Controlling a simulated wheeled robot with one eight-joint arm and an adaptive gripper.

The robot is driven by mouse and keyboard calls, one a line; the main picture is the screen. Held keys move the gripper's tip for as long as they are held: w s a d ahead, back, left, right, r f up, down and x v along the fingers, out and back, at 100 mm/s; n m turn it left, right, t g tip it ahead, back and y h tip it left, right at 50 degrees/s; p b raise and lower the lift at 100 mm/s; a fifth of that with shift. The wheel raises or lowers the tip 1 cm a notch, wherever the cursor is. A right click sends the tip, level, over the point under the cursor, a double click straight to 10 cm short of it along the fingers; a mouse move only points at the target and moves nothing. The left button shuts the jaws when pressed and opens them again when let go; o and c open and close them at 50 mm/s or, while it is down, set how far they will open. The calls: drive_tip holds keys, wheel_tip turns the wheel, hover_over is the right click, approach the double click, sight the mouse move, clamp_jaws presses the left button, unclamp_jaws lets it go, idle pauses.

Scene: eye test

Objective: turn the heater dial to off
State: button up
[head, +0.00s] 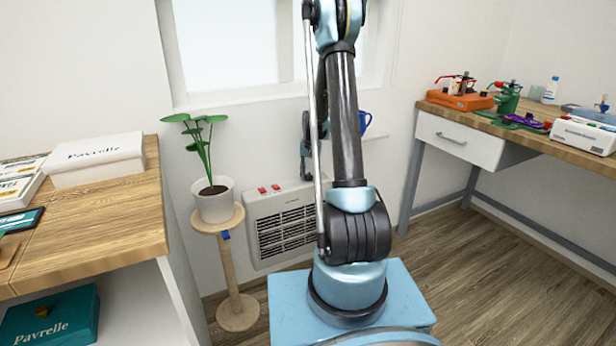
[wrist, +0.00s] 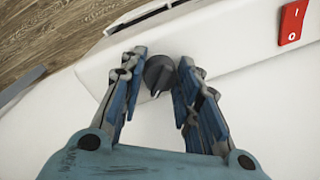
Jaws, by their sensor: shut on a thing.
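The heater (head: 284,226) is a white panel with a dark grille, low on the wall under the window. Its dial (wrist: 158,72) is a small dark round knob on the white top face in the wrist view. My gripper (wrist: 159,78) is shut on the dial, with one blue fingertip on either side of it. In the head view my arm hides the dial, and my gripper (head: 306,172) shows only in part at the heater's top right.
A potted plant (head: 213,200) on a wooden stand (head: 231,262) is left of the heater. Desks flank both sides. Floor at right is clear.

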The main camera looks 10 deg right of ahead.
sight(310, 175)
drive_tip(key=n, duration=0.4)
drive_tip(key=shift+n, duration=0.3)
drive_tip(key=shift+n+g, duration=0.3)
drive_tip(key=shift+n, duration=1.5)
drive_tip(key=o, duration=1.1)
drive_tip(key=shift+w, duration=0.1)
drive_tip(key=r, duration=1.1)
drive_tip(key=shift+w+d+r, duration=0.2)
drive_tip(key=shift+d+r, duration=0.2)
